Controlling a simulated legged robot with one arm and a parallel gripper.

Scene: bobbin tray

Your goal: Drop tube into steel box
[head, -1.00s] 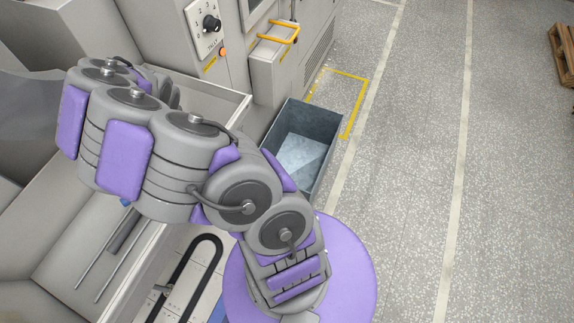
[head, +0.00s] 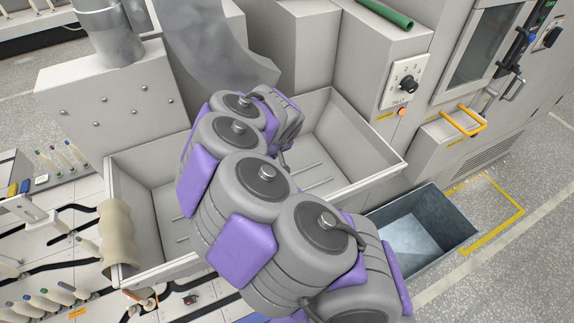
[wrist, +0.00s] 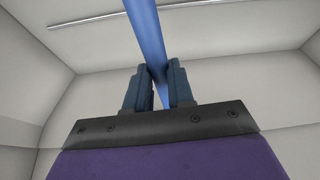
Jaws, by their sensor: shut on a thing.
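In the wrist view my gripper (wrist: 160,88) is shut on a blue tube (wrist: 148,30), which runs from between the fingers up past the top edge of the picture. Pale tray walls surround it there. In the head view my arm reaches over the pale tray (head: 375,168) and hides the gripper and the blue tube. The steel box (head: 458,212) is an open grey bin on the floor to the right of the tray, partly behind my arm. The part of its floor that shows is bare.
A thin rod (wrist: 100,19) lies in the tray in the wrist view. A green tube (head: 384,13) lies on the machine top. A grey curved chute (head: 215,50) hangs over the tray's back. Yellow handles (head: 462,121) stick out above the box. Benches with bobbins stand at left.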

